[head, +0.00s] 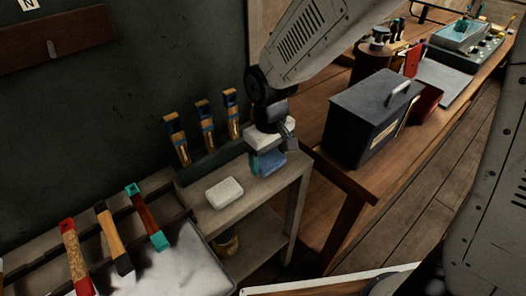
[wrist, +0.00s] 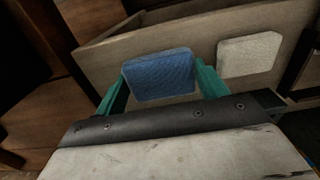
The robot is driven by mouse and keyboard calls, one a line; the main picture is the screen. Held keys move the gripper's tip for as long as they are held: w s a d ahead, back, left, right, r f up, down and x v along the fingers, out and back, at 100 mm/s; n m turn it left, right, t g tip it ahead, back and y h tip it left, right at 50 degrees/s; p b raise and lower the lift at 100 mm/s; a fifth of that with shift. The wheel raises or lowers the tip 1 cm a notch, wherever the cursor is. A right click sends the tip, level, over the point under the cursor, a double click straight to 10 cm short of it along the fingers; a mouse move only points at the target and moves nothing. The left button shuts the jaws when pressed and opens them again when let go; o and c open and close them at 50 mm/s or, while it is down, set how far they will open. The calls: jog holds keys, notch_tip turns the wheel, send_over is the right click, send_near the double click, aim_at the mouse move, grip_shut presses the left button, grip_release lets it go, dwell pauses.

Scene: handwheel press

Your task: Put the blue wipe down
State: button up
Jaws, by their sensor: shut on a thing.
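The blue wipe (head: 269,162) is a small rounded blue pad, above or at the right end of the small wooden side shelf (head: 258,196). My gripper (head: 270,152) is over that end of the shelf, pointing down, with the wipe between its fingers. In the wrist view the blue wipe (wrist: 158,74) sits between the two green fingers (wrist: 160,85), which press on its left and right edges. I cannot tell whether the wipe touches the shelf top. A white wipe (head: 224,192) lies flat on the shelf to the left, and it also shows in the wrist view (wrist: 249,53).
Several wooden-handled tools (head: 205,125) stand in a rack at the shelf's back. A dark metal box (head: 368,115) stands on the bench at right. Colored-handled tools (head: 113,238) lie at lower left. The shelf top between the white wipe and my gripper is bare.

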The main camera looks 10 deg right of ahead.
aim_at(266, 162)
jog(key=shift+w+a+f, duration=0.1)
jog(key=shift+w+a, duration=0.15)
jog(key=shift+w, duration=0.6)
jog(key=shift+a+f, duration=0.1)
jog(key=shift+f, duration=1.65)
jog(key=shift+f, duration=0.1)
jog(key=o, duration=1)
notch_tip(266, 162, up, 12)
jog(key=shift+r, duration=0.2)
